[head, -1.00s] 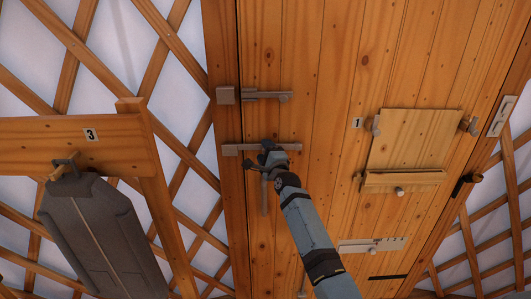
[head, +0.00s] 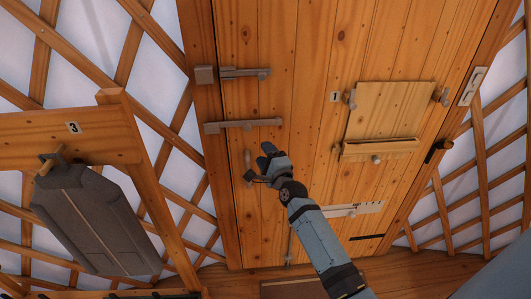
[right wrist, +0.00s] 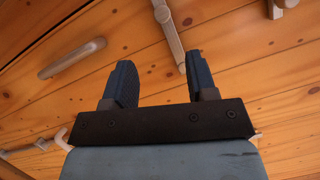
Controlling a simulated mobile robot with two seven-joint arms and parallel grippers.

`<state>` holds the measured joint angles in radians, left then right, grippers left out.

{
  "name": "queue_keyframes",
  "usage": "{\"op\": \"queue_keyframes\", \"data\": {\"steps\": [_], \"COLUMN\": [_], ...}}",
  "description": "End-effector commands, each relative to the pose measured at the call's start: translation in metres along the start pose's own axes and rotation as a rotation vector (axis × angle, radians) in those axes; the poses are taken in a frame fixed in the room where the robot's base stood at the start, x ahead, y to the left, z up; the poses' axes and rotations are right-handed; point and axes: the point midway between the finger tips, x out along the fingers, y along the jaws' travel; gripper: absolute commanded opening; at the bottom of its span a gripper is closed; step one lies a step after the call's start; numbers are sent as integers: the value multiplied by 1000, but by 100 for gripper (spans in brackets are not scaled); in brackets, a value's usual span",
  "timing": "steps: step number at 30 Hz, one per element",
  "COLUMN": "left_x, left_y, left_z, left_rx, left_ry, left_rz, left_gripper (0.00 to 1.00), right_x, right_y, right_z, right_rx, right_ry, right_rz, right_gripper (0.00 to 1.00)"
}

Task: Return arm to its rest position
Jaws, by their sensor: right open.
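My right gripper (head: 262,170) is in front of the wooden plank door (head: 300,95), just below the lower sliding latch (head: 243,125). Its forearm comes up from the bottom of the head view. In the right wrist view the two dark fingers (right wrist: 158,78) are spread with nothing between them. Wood planks show beyond the fingertips. A grey bar (right wrist: 170,35) lies past them, and a grey handle (right wrist: 70,58) is to the left. The left gripper is not in view.
An upper latch (head: 240,73) and a small hatch panel (head: 390,110) are on the door. At left, a wooden frame marked 3 (head: 60,140) carries a hanging grey case (head: 95,215). Lattice walls flank the door.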

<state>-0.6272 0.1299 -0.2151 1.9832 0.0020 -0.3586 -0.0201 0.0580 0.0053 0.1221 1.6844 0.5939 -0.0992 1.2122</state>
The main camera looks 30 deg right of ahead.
Motion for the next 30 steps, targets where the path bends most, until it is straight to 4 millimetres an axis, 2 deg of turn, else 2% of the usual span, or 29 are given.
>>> {"op": "queue_keyframes", "data": {"steps": [15, 19, 23, 27, 30], "left_x": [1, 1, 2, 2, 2], "left_y": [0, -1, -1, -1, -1], "left_z": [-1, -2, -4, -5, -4], "left_rx": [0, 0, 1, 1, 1], "left_ry": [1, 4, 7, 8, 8], "left_rz": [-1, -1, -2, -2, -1], "left_gripper": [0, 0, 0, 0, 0], "right_x": [-1, -18, -68, -145, -203], "right_y": [1, 19, 61, 113, 143], "right_z": [0, 5, 18, 38, 52], "right_rx": [-4, -112, -415, -843, -1131], "right_ry": [-1, -19, -87, -233, -366], "right_rz": [2, 45, 150, 274, 337], "right_gripper": [52, 52, 52, 52, 52]}}
